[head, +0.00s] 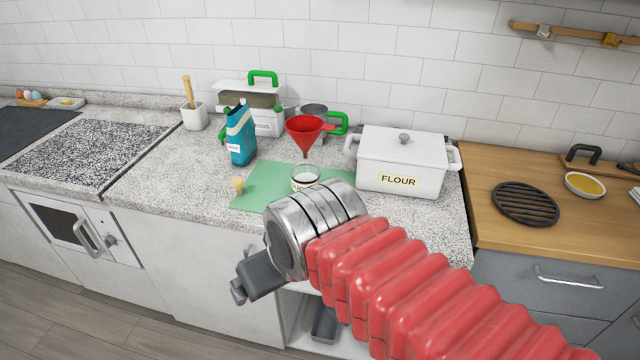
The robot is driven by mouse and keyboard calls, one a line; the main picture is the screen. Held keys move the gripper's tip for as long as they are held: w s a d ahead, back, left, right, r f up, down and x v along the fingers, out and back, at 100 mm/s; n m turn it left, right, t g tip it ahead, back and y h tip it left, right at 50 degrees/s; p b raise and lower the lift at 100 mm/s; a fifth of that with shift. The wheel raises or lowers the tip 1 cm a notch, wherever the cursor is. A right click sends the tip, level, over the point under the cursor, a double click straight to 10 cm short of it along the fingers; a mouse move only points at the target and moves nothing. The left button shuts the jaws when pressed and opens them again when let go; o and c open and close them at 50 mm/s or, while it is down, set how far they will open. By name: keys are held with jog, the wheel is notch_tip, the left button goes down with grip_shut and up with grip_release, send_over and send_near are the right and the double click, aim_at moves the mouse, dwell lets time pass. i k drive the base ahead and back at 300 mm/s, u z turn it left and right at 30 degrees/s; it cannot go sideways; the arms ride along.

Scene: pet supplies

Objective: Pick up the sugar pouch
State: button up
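A blue pouch (240,136) with a pale band and a small white label stands upright on the speckled counter, left of the green mat. Its label is too small to read for certain; it is the only pouch in view, so I take it as the sugar pouch. My gripper (238,291) is in front of the counter, below and nearer than the pouch, and points down to the left. It is well apart from the pouch. Its fingers are seen nearly edge-on, so the gap between them does not show.
A green mat (262,190) bears a glass jar (305,178) under a red funnel (305,133) and a small cork (238,186). A white flour box (400,165) stands right; a seeds bin (262,122) is behind the pouch.

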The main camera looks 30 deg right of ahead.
aim_at(243, 146)
jog(key=z, duration=1.7)
jog(key=k, duration=0.65)
jog(key=u, duration=0.75)
jog(key=i, duration=1)
